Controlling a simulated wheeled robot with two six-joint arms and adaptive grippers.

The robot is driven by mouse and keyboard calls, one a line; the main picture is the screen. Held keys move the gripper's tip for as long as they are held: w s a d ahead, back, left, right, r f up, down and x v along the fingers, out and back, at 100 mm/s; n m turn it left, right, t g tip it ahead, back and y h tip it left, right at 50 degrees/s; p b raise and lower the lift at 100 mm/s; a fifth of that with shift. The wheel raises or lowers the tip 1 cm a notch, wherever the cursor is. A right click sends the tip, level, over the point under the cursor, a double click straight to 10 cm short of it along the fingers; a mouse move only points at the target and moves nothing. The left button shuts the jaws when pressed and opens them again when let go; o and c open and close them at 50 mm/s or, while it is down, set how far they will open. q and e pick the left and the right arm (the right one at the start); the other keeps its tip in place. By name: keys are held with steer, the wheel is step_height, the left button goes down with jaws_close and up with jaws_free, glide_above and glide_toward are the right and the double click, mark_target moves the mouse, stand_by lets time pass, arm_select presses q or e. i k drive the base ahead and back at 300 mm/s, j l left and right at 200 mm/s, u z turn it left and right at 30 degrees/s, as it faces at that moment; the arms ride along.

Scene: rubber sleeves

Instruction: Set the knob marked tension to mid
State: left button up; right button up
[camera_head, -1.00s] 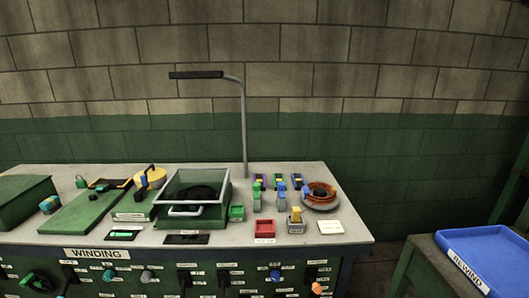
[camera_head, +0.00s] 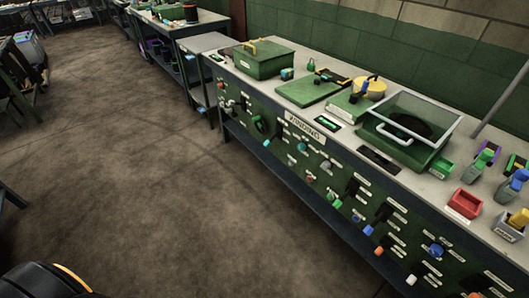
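The green front panel (camera_head: 335,170) of the winding bench runs diagonally through the view, with a WINDING sign (camera_head: 307,128) on its upper edge. It carries several small knobs and switches with white labels. Neither of my grippers is in view.
A clear-lidded green box (camera_head: 405,135), a red tray (camera_head: 465,204) and green boards stand on the bench top. More benches line the wall at the back left. The concrete floor (camera_head: 150,150) before the panel is open. A dark rounded part at bottom left seems mine.

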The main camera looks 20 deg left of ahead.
mark_target(435, 250)
steer(key=z, duration=1.35)
